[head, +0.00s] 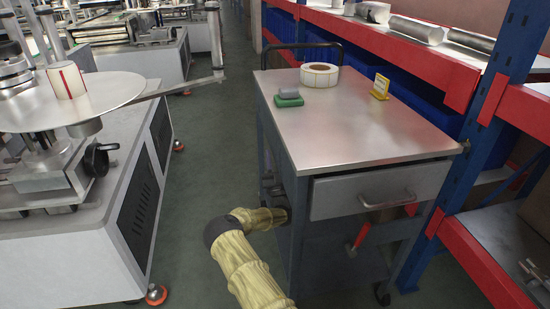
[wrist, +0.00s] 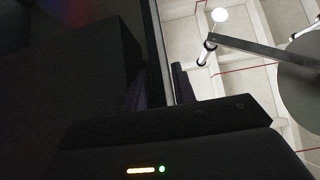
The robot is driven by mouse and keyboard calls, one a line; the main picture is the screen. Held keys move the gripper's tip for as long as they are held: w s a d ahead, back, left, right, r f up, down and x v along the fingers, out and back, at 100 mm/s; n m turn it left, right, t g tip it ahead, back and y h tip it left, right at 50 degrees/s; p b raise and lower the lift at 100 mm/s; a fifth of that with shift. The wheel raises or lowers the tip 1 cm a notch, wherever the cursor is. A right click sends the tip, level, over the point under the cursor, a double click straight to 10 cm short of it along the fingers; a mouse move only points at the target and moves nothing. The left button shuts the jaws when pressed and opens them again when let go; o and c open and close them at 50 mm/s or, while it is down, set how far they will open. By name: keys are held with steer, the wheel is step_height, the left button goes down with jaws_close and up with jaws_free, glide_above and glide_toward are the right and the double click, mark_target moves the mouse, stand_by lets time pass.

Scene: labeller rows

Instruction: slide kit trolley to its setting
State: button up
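The kit trolley (head: 340,130) stands right of centre in the head view, a grey metal cart with a flat top, a front drawer (head: 385,190) and a dark push bar at its far end. My arm, in a yellow sleeve, reaches to the trolley's left side. My gripper (head: 279,215) is at that side, low down, and its fingers are mostly hidden there. In the wrist view the dark gripper body (wrist: 170,140) fills the lower part, beside a large dark surface. I cannot tell whether the fingers are open, shut or touching the trolley.
On the trolley top are a label roll (head: 319,75), a green-and-grey block (head: 289,98) and a yellow stand (head: 381,87). A blue-and-red rack (head: 480,130) stands close along the right. A labelling machine (head: 100,200) stands at left. Green floor (head: 205,150) lies clear between machine and trolley.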

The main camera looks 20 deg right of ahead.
steer(key=shift+o, duration=0.3)
steer(key=p+v, duration=0.1)
steer(key=v, duration=0.6)
steer(key=shift+s+f, duration=0.2)
